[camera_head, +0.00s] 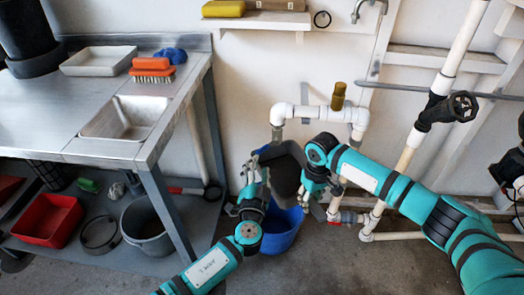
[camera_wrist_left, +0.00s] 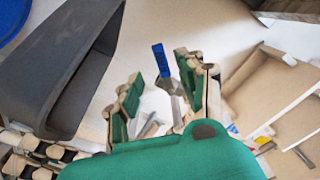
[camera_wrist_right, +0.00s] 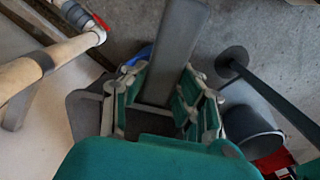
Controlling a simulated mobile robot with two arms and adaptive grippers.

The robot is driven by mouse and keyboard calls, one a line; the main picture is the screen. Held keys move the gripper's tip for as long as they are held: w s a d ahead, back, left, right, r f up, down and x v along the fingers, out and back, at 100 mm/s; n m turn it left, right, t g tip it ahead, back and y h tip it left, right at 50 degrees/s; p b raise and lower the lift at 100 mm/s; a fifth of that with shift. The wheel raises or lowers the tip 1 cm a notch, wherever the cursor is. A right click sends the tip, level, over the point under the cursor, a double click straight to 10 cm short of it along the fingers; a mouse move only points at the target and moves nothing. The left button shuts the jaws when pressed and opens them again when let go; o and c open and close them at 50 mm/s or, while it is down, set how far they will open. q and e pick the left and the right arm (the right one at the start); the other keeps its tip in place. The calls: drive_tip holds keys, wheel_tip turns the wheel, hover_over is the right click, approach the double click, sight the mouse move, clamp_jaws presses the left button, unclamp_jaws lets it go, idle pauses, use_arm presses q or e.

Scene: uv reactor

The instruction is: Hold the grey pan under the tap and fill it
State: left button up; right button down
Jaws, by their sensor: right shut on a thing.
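The grey pan (camera_head: 287,167) is held by my right gripper (camera_head: 309,186), just below the left end of the white pipe. In the right wrist view a grey part of it (camera_wrist_right: 172,50) runs between the fingers. It also fills the left of the left wrist view (camera_wrist_left: 62,75) as a dark, open hollow. A tap (camera_head: 277,132) hangs at the pipe's left end, partly hidden. A blue lever (camera_wrist_left: 160,60) shows between the fingers of my left gripper (camera_head: 256,177), which is open beside the pan. I cannot tell whether the lever is touched. No water is visible.
A blue bucket (camera_head: 281,230) stands on the floor below the pan. A metal bench (camera_head: 50,105) with a sink (camera_head: 125,118) is at the left, with a grey bucket (camera_head: 147,226) on its lower shelf.

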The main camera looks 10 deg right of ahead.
sight(262, 152)
use_arm(q)
drive_tip(key=shift+x, duration=4)
drive_tip(key=shift+c, duration=0.3)
clamp_jaws()
drive_tip(key=shift+d+f, duration=0.1)
drive_tip(key=shift+f, duration=0.2)
